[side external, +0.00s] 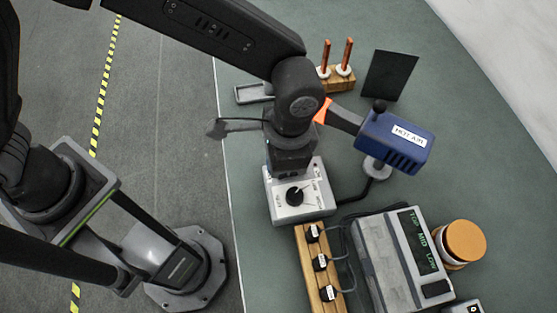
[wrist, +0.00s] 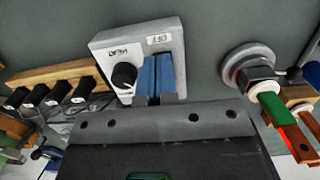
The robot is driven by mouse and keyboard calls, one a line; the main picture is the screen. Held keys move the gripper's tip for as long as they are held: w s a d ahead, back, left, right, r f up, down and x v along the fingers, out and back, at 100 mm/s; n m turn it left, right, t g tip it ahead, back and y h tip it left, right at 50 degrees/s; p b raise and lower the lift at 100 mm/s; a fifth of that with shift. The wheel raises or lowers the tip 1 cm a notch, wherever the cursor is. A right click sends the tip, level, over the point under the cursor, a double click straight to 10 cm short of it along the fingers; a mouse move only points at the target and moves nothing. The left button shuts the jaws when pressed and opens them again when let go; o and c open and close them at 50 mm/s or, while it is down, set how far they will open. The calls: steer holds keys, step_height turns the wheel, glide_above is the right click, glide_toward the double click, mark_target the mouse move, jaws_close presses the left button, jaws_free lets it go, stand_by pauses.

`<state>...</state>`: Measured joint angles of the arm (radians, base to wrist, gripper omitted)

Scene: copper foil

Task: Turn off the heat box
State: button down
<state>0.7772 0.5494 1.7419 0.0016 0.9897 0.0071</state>
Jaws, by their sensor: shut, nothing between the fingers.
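A pale box (side external: 285,212) with a round black knob (side external: 295,196) stands on the green-grey bench. In the wrist view the box (wrist: 108,43) lies ahead of my gripper, with the knob (wrist: 124,75) to the left of the fingers. My gripper (wrist: 157,60) has its blue fingers shut together, with nothing between them. They overlap the box face in the wrist view; contact cannot be told. In the side view my wrist covers the box's far part and hides the fingertips.
A wooden strip (side external: 309,264) with several black plugs adjoins the box. A grey unit (side external: 378,263) showing TOP, MID, LOW stands right of it, beside an orange-lidded jar (side external: 462,242). A blue HOT AIR tool (side external: 392,147) and copper rods (side external: 347,53) stand farther back.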

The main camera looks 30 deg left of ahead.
step_height(320, 180, up, 14)
steer(key=s+a, duration=0.1)
steer(key=shift+s+a, duration=0.15)
steer(key=shift+s, duration=0.05)
stand_by(0.4)
steer(key=s+a+r+n+t, duration=0.1)
steer(key=s+a+n+t, duration=0.1)
steer(key=a, duration=1.1)
steer(key=s+a+r+n+t+h, duration=0.1)
steer(key=a+n, duration=0.6)
steer(key=a, duration=0.7)
steer(key=s+r+t, duration=0.1)
steer(key=s+t, duration=0.1)
steer(key=t, duration=0.1)
steer(key=shift+s+r+t, duration=0.15)
steer(key=shift+r+t, duration=0.05)
steer(key=shift+t, duration=0.2)
